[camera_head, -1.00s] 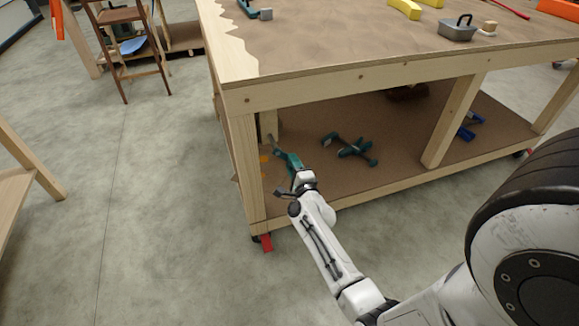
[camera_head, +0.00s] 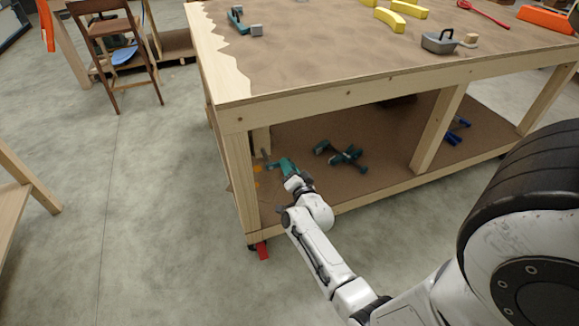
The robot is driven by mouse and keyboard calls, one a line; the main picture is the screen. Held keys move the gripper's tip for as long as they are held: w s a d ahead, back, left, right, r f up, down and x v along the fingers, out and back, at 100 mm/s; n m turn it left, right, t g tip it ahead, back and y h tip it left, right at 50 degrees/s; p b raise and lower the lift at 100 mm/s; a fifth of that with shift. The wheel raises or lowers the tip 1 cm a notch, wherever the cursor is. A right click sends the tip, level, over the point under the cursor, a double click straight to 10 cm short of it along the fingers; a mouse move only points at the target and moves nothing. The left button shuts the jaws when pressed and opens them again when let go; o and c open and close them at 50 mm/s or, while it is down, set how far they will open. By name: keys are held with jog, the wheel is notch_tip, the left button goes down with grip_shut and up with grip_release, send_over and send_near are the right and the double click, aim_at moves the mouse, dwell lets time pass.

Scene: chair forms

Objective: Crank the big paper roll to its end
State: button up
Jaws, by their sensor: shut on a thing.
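My gripper (camera_head: 291,177) is low at the near left corner of the workbench, level with its lower shelf. It is shut on a teal piece (camera_head: 286,166), which points up and left toward the inside of the left front leg. The picture is too small to tell whether this piece is the crank. A brown, paper-like sheet (camera_head: 310,55) with a ragged left edge covers most of the bench top. I cannot make out a paper roll; if one is there, it is hidden or too small to tell.
The workbench's left front leg (camera_head: 239,180) stands just left of my gripper. Teal tools (camera_head: 345,156) lie on the brown lower shelf (camera_head: 385,145) to the right. A wooden chair (camera_head: 108,45) stands at the back left. The concrete floor (camera_head: 160,190) left of the bench is clear.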

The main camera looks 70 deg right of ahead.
jog(key=shift+w+a+r+n+p, duration=0.15)
jog(key=shift+n+p, duration=0.15)
jog(key=shift+n, duration=0.2)
jog(key=shift+w+a+r+n+p, duration=0.1)
jog(key=shift+n+p, duration=0.2)
jog(key=shift+n, duration=0.2)
jog(key=o, duration=0.9)
jog(key=shift+c, duration=0.2)
jog(key=shift+o, duration=0.5)
jog(key=shift+d, duration=0.15)
jog(key=shift+s+r, duration=0.1)
jog(key=shift+s, duration=0.05)
jog(key=shift+s+a+r+p, duration=0.1)
jog(key=shift+s+a+p, duration=0.2)
jog(key=shift+p, duration=0.1)
jog(key=p+v, duration=0.3)
jog(key=v, duration=0.7)
